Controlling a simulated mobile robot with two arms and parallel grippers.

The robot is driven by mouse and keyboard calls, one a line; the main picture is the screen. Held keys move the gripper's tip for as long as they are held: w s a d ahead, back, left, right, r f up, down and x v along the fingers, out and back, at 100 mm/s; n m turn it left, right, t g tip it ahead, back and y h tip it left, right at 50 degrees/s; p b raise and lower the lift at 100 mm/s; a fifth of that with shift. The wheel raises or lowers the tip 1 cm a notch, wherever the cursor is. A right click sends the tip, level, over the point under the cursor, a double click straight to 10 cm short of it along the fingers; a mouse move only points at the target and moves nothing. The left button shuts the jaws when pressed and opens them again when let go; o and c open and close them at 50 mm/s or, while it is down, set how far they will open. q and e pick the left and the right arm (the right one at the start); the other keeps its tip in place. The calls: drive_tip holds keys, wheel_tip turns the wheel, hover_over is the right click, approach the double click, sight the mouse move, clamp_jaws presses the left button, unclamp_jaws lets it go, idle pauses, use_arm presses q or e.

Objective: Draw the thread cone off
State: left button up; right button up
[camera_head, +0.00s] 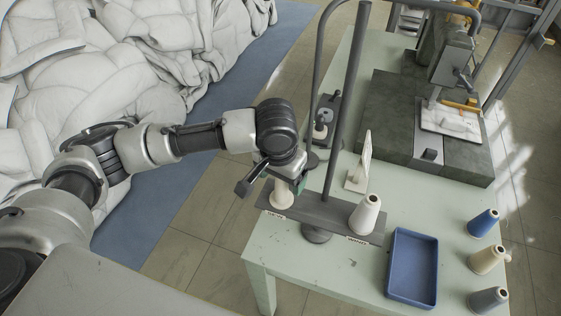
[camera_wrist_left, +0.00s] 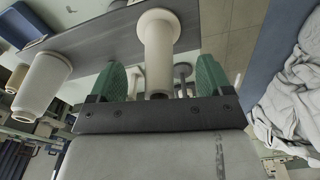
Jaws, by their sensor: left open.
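A cream thread cone (camera_head: 282,194) stands at the left end of a dark stand base (camera_head: 325,222) with a tall pole. My left gripper (camera_head: 284,178) is at this cone and hides its upper part in the head view. In the left wrist view, the cone (camera_wrist_left: 159,42) lies between the two green fingers of my left gripper (camera_wrist_left: 159,80). The fingers are open, with a gap on each side of the cone. A second cream cone (camera_head: 365,214) stands at the right end of the base; it also shows in the left wrist view (camera_wrist_left: 41,84). My right gripper is not in view.
The stand's pole (camera_head: 347,100) rises close to the right of my gripper. A blue tray (camera_head: 412,268) lies on the pale green table (camera_head: 345,270), with blue, tan and grey cones (camera_head: 484,222) on its right. A machine (camera_head: 450,125) stands behind. White duvets (camera_head: 120,60) heap at left.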

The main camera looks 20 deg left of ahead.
use_arm(q)
drive_tip(key=shift+f, duration=0.65)
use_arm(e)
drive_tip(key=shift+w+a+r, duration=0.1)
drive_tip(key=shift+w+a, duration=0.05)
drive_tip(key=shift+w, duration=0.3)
use_arm(q)
drive_tip(key=shift+c, duration=0.7)
drive_tip(key=c, duration=0.9)
drive_tip(key=shift+r+p, duration=3.85)
drive_tip(key=shift+p, duration=1)
drive_tip(key=shift+c, duration=0.2)
drive_tip(key=shift+f, duration=0.1)
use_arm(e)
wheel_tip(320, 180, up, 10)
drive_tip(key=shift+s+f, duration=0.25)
